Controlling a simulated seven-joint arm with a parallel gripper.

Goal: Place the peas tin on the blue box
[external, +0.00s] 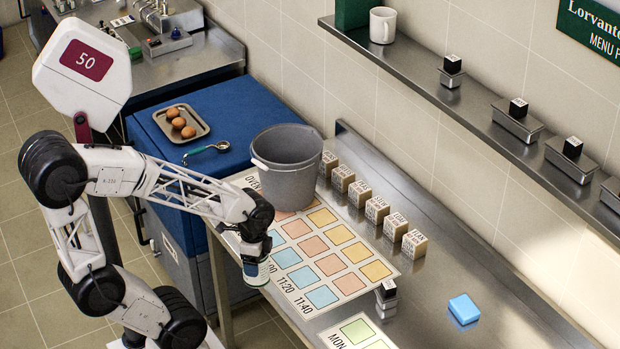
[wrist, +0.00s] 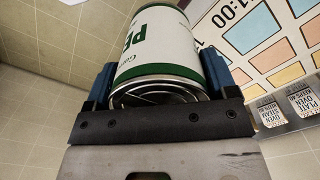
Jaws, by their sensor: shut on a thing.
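The peas tin (wrist: 158,45) has a white label with green bands and part of the lettering "PE" showing in the wrist view. My gripper (wrist: 155,85) is shut on it, with a blue finger on each side. In the external view my gripper (external: 255,250) is at the near edge of the counter, with the tin (external: 256,272) hanging below it beside the coloured chart. The blue box (external: 464,309) is a small bright blue block lying on the counter at the right, well apart from the tin.
Several wooden blocks (external: 376,209) line the back of the counter. A small black-topped block (external: 386,292) stands between the chart and the blue box. A steel shelf (external: 425,85) runs along the wall above.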

